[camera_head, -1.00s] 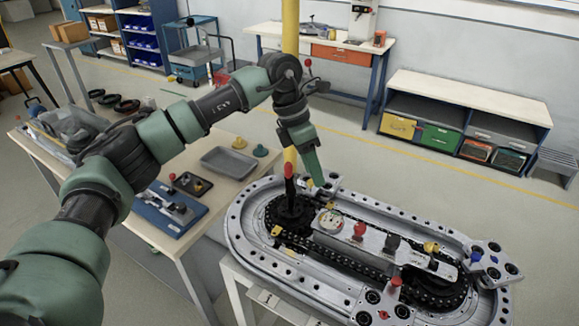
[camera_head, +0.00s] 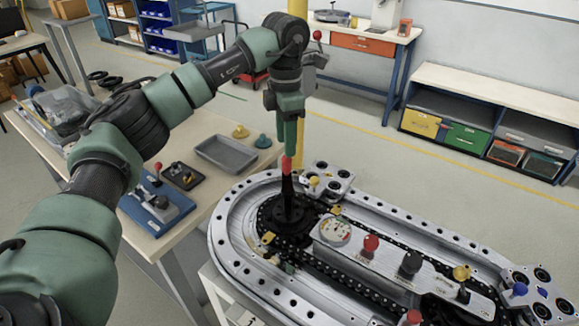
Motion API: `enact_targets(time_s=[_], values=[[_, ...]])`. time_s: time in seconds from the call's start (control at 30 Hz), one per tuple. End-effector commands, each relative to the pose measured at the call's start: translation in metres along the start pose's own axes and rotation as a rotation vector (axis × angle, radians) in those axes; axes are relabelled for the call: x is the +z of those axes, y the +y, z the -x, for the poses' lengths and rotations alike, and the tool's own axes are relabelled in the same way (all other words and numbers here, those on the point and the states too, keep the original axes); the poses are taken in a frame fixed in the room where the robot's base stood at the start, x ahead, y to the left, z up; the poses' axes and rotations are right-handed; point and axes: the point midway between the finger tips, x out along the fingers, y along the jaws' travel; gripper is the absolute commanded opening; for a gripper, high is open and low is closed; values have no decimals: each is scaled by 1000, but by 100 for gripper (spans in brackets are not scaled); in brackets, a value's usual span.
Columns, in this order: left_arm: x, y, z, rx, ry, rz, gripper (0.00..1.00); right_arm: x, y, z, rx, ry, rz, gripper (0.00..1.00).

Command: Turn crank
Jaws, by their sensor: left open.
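The ring track (camera_head: 228,255) is a silver oval with a black chain, at the lower right of the head view. The crank (camera_head: 288,195) is a black upright handle with a red tip, standing on the black sprocket (camera_head: 265,222) at the track's left end. My left gripper (camera_head: 291,150) points down with green fingers right at the red tip, which shows just below or between them. It is open. One finger hides part of the other, so I cannot tell whether the fingers touch the tip. My right gripper is not in view.
A panel on the track carries a gauge (camera_head: 335,232), a red knob (camera_head: 371,245) and a black knob (camera_head: 410,264). A wooden table (camera_head: 150,243) with a grey tray (camera_head: 226,154) stands at the left. A yellow post (camera_head: 298,10) rises behind my gripper. The floor behind the track is clear.

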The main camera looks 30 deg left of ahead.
Motion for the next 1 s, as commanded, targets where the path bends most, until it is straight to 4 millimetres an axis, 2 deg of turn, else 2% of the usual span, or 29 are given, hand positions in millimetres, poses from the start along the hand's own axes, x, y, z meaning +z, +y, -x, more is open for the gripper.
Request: enact_targets(time_s=[0.33, 0.5, 0.83, 0.87, 1.0], values=[[-1, -1, -49, -2, 3, 0, 45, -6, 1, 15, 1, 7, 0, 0], [0, 0, -68, -1, 2, 0, 45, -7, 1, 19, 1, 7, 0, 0], [0, 0, -74, 0, -1, 0, 45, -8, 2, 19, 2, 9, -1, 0], [0, 0, -74, 0, -1, 0, 42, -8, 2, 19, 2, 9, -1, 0], [0, 0, -74, 0, -1, 0, 3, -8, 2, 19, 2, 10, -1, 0]])
